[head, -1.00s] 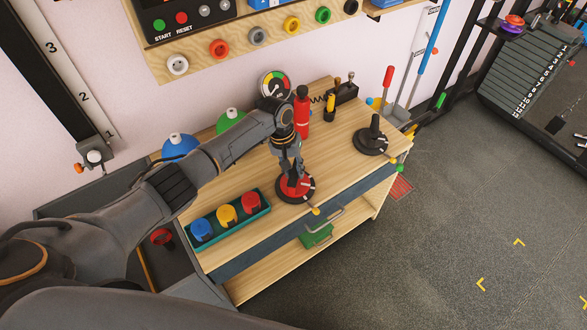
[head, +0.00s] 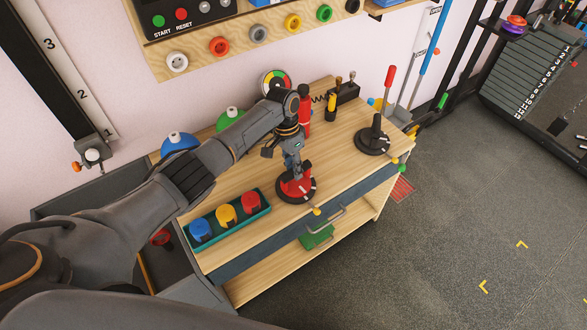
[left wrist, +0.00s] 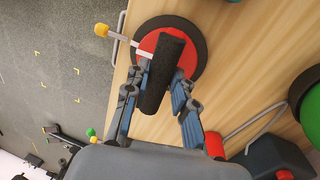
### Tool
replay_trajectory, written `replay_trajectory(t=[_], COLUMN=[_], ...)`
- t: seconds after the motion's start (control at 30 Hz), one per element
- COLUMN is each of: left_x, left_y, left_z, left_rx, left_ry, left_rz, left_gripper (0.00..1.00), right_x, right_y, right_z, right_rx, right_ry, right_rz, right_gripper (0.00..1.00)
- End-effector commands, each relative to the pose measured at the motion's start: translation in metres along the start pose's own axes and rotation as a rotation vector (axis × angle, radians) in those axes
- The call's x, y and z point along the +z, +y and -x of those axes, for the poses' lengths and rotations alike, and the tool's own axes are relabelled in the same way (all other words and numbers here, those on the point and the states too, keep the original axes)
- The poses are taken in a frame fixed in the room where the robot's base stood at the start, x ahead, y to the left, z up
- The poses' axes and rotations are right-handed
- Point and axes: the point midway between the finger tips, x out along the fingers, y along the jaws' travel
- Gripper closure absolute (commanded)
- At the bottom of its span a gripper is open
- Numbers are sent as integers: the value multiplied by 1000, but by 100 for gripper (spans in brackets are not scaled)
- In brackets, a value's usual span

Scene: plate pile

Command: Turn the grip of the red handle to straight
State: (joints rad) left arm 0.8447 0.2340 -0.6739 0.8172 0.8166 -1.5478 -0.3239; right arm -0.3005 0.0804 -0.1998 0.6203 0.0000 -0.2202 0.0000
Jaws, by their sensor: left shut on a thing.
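The red handle (head: 286,186) is a red disc on a dark round base with a black bar grip across it. It stands near the front edge of the wooden bench. In the left wrist view the red disc (left wrist: 192,58) and its black grip (left wrist: 163,72) show clearly, with a white pointer (left wrist: 124,40) reaching toward a yellow knob (left wrist: 101,30). My left gripper (head: 295,168) comes down onto the handle from above. In the left wrist view its fingers (left wrist: 160,90) lie on both sides of the black grip, shut on it. My right gripper is not in view.
A teal tray (head: 232,227) with blue, yellow and red pieces stands left of the handle. A black handle on a round base (head: 372,142) stands to the right. A red bottle (head: 304,112) is behind. Bare bench top (head: 335,155) lies between the two handles.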

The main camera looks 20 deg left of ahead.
Motion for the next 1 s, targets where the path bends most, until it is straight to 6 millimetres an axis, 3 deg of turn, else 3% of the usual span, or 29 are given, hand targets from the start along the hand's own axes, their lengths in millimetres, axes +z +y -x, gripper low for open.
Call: replay_trajectory(t=[0.73, 0.77, 0.87, 1.0], left_x=[-2, -2, -1, -1], left_y=[0, 0, 0, 0], left_z=[1, 1, 1, 1], left_rx=[-1, -1, -1, 0], left_ry=[-16, -16, -16, -17], left_rz=[-98, -98, -98, -97], left_gripper=[100, 73, 52, 51], right_x=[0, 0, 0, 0], right_y=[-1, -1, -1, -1], right_z=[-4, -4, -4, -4], right_rx=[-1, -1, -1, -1], right_ry=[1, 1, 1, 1], right_rz=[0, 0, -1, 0], right_gripper=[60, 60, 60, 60])
